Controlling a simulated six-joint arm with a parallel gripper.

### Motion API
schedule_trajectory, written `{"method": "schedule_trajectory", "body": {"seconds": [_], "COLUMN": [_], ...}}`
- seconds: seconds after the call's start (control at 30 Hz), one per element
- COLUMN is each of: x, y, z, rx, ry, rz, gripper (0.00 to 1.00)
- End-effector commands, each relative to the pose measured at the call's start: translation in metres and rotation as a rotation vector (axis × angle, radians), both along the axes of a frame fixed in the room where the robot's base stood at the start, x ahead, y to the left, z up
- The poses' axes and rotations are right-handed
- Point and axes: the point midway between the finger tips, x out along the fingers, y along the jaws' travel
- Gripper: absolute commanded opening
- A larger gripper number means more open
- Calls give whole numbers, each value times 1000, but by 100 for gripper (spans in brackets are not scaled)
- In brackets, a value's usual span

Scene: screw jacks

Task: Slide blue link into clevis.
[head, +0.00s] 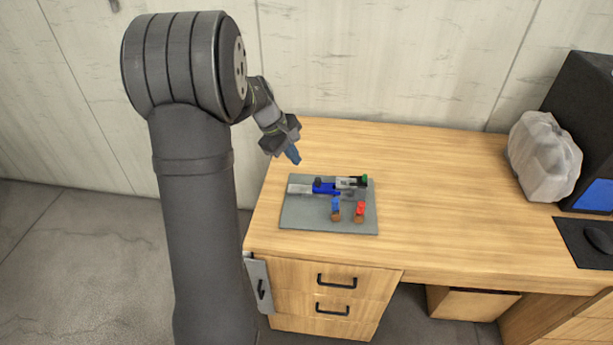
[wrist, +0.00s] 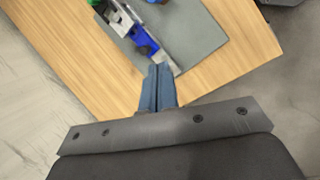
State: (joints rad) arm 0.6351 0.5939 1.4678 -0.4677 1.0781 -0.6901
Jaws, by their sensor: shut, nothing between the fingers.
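My gripper (head: 293,156) is shut and empty. It hangs above the back left of the desk, apart from the grey mat. In the wrist view its blue-grey fingers (wrist: 158,78) are pressed together, in line with the near end of the jack assembly. A blue link (head: 336,208) stands out toward the front of the mat, with a brown end. A blue block (head: 323,187) with a dark knob sits on a silver rail (head: 299,189). A silver part with a green end (head: 352,183) lies to its right. I cannot tell which part is the clevis.
The grey mat (head: 300,216) lies at the desk's left side. A red piece (head: 361,208) with a brown end is right of the blue link. A pale wrapped lump (head: 543,157) and a dark box (head: 583,110) stand far right. The desk's middle is clear.

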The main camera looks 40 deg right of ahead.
Motion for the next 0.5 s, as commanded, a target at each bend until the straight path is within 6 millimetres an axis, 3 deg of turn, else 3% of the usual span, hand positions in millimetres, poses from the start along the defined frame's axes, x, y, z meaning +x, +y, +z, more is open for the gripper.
{"method": "schedule_trajectory", "body": {"seconds": [0.03,0.2,0.33,0.5], "x": [16,54,73,79], "y": [8,25,34,35], "z": [-19,-57,-71,-79], "rx": [-11,-62,-89,-102], "ry": [98,375,502,560], "rz": [126,469,622,684], "gripper": [0,0,0,0]}}
